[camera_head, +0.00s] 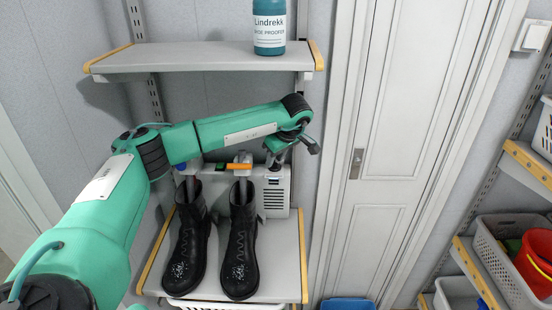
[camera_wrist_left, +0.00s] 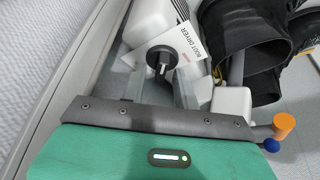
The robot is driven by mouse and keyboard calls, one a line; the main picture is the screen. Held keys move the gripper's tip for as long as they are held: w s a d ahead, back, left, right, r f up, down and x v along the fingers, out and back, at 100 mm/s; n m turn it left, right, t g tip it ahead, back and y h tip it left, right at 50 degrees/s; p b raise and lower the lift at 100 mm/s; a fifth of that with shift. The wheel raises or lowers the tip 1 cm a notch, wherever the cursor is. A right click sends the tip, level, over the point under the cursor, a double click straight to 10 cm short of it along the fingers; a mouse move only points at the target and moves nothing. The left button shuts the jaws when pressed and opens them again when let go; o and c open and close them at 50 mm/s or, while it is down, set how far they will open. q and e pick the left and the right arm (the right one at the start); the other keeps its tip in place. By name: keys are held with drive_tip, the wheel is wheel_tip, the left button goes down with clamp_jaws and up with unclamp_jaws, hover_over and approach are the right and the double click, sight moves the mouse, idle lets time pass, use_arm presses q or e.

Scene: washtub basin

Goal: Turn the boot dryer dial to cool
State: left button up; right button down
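The white boot dryer (camera_head: 276,192) stands on the lower shelf behind two black boots, partly hidden by my left arm. In the left wrist view, its black round dial (camera_wrist_left: 164,62) has a pale pointer mark and sits beside a "BOOT DRYER" label (camera_wrist_left: 183,48). The dial's setting words are not readable. My left gripper (camera_head: 277,158) is at the dryer's upper right side in the head view. In the left wrist view its pale fingers (camera_wrist_left: 157,84) are apart, one toward each side of the dial, with nothing held. Contact with the dial cannot be told. My right gripper is out of view.
The black boots (camera_head: 240,240) stand in front of the dryer. An upper shelf (camera_head: 200,57) with a teal bottle (camera_head: 269,28) is above my arm. An orange-ended piece (camera_wrist_left: 283,124) is close to the gripper's right. A white door (camera_head: 405,150) is to the right.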

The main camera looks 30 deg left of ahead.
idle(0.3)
use_arm(q)
drive_tip(key=shift+d+r+b, duration=0.15)
drive_tip(key=shift+b, duration=0.25)
drive_tip(key=shift+b+v, duration=0.95)
drive_tip(key=shift+v, duration=0.2)
drive_tip(key=s+d+b, duration=0.3)
drive_tip(key=d, duration=0.8)
drive_tip(key=shift+d+b, duration=0.3)
drive_tip(key=shift+b, duration=0.05)
